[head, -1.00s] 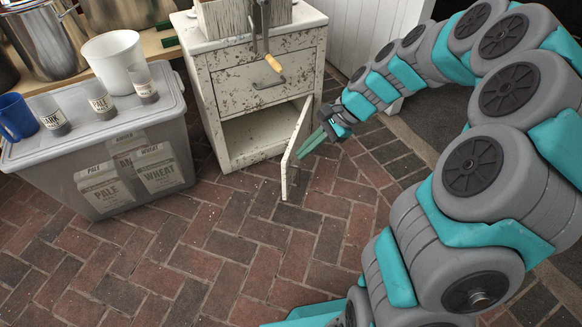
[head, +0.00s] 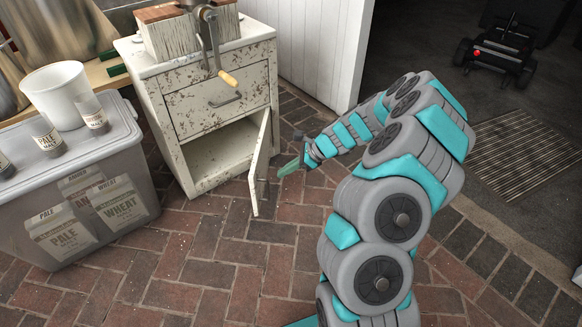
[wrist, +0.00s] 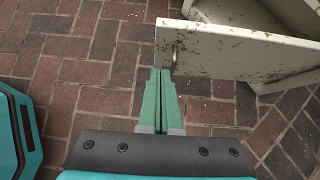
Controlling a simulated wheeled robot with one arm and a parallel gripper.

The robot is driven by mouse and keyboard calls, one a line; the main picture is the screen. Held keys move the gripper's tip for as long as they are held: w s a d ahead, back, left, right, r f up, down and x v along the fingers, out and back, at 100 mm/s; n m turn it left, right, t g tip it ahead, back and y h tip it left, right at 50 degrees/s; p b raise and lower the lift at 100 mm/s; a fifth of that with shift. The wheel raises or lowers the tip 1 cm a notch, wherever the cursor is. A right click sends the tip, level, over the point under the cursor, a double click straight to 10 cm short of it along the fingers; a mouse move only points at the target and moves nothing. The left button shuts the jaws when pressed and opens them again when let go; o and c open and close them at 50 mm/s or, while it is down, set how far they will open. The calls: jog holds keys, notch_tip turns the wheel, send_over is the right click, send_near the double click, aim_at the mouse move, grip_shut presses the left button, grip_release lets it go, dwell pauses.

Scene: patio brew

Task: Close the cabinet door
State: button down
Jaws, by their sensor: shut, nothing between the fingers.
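The white, chipped-paint cabinet (head: 196,151) stands in the middle left of the head view. Its lower door (head: 260,165) is open and swung out toward me, showing the empty-looking lower compartment. In the wrist view the door (wrist: 225,55) crosses the upper right, with a small metal handle (wrist: 174,56) near its left end. My gripper (head: 283,171) is just right of the door's outer face in the head view. In the wrist view my gripper (wrist: 160,76) has its green fingers together, with tips just below the handle; I cannot tell whether they touch the door.
A grey lidded bin (head: 20,198) with grain bags stands left of the cabinet. A grain mill (head: 205,35) with a crank sits on top of the cabinet. A black wheeled cart (head: 500,48) stands at the back right. The brick floor before the door is clear.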

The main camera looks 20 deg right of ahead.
jog(key=a+f, duration=0.1)
jog(key=w+a+f, duration=0.1)
jog(key=a, duration=0.1)
jog(key=w+a+f+b, duration=0.1)
jog(key=a, duration=0.1)
jog(key=shift+w+a, duration=0.2)
jog(key=shift+w, duration=0.05)
jog(key=shift+w+a, duration=0.25)
jog(key=shift+a, duration=0.25)
